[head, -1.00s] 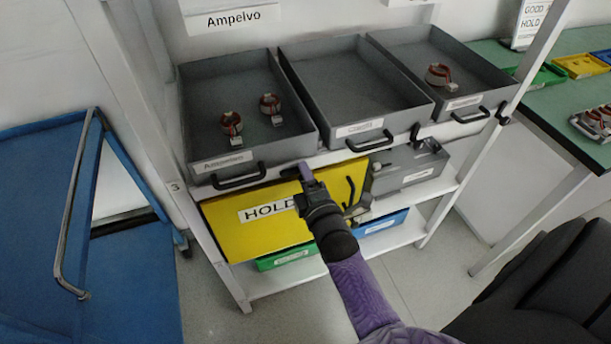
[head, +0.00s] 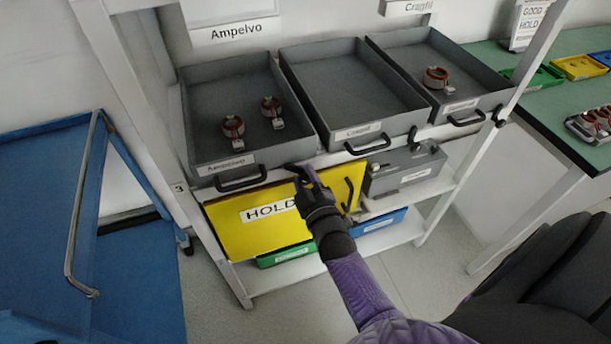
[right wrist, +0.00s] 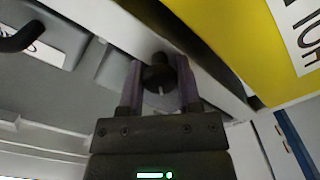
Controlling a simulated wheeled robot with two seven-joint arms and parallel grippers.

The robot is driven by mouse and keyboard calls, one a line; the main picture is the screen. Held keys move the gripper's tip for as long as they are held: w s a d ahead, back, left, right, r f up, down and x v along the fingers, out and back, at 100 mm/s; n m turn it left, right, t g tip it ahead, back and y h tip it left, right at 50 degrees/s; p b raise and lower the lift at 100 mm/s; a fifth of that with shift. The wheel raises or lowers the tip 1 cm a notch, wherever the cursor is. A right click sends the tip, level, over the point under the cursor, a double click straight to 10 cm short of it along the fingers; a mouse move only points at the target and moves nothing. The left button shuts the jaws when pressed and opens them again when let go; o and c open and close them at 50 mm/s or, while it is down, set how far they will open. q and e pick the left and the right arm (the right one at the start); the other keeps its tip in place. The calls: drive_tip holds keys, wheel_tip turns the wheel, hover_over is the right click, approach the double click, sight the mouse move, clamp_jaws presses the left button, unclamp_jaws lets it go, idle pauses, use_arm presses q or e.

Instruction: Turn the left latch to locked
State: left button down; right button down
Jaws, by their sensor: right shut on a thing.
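The left latch is a dark round knob (right wrist: 158,76) with a pale line on it, on the pale shelf rail. My right gripper (right wrist: 160,88) has its two purple fingers on either side of the knob and is shut on it. In the head view my right gripper (head: 302,174) reaches the rail at the right front corner of the left grey drawer (head: 217,168), and it mostly hides the latch. Another dark latch (head: 412,136) sits on the rail right of the middle drawer (head: 364,129). My left gripper is not in view.
A yellow HOLD panel (head: 232,228) hangs just below the rail, beside my right gripper. A grey box (head: 405,172) stands right of it on the lower shelf. A blue cart (head: 40,230) is at left, a green table (head: 550,105) at right.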

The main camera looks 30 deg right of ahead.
drive_tip(key=m, duration=0.4)
drive_tip(key=shift+m+p, duration=0.3)
drive_tip(key=shift+p, duration=0.1)
drive_tip(key=m, duration=0.4)
drive_tip(key=shift+m, duration=0.3)
drive_tip(key=shift+c, duration=1.6)
unclamp_jaws()
drive_tip(key=shift+p, duration=0.3)
drive_tip(key=p+v, duration=0.2)
drive_tip(key=v, duration=0.8)
